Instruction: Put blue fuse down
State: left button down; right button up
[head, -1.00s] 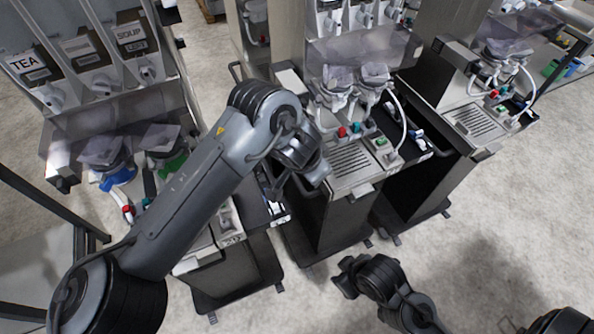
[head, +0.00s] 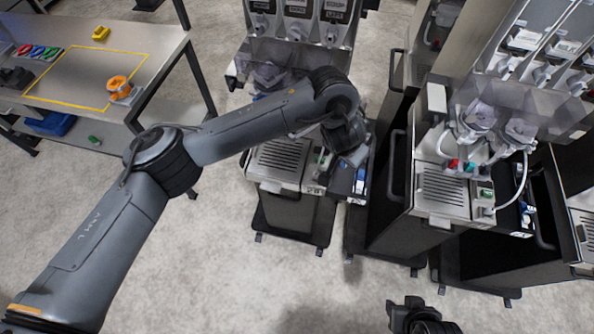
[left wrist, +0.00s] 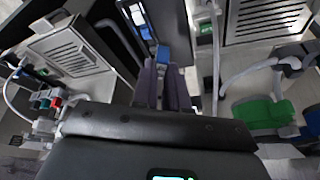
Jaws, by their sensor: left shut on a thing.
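The blue fuse (left wrist: 162,53) shows at the fingertips of my left gripper in the left wrist view. My left gripper (left wrist: 166,82) is shut on it, its two dark fingers close together. In the head view my left gripper (head: 352,155) is over the right side of the near dispenser, beside the dark side panel (head: 341,178). Small blue and white parts (head: 360,186) show on that panel, just below the gripper; the held fuse is hard to tell from them. My right gripper (head: 414,312) is at the bottom edge, empty-looking, and its jaws are unclear.
The near dispenser's drip grille (head: 282,158) lies left of my left gripper. Another dispenser (head: 442,186) stands to the right. A table (head: 170,62) at the left carries a yellow outlined area, an orange object (head: 119,88) and coloured rings. Open floor lies between.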

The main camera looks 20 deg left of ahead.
pick_arm(q)
jog(key=shift+n, duration=0.6)
jog(key=shift+w+a+f+p, duration=0.2)
jog(key=shift+a+f+p, duration=0.1)
jog(key=shift+a+f, duration=2.45)
jog(key=shift+w+a+f+p, duration=0.15)
jog(key=shift+a+f+p, duration=0.2)
jog(key=shift+a+f, duration=2.4)
jog(key=shift+w+a+f+p, duration=0.25)
jog(key=shift+a+f, duration=1.45)
jog(key=shift+a, duration=2.1)
pick_arm(e)
jog(key=shift+w+v, duration=0.15)
jog(key=shift+v, duration=0.6)
jog(key=shift+w+v, duration=0.1)
jog(key=shift+v, duration=0.7)
pick_arm(q)
jog(key=shift+f, duration=0.1)
pick_arm(e)
jog(key=shift+r, duration=0.1)
pick_arm(q)
jog(key=c, duration=1.2)
grip_release()
jog(key=shift+o, duration=0.2)
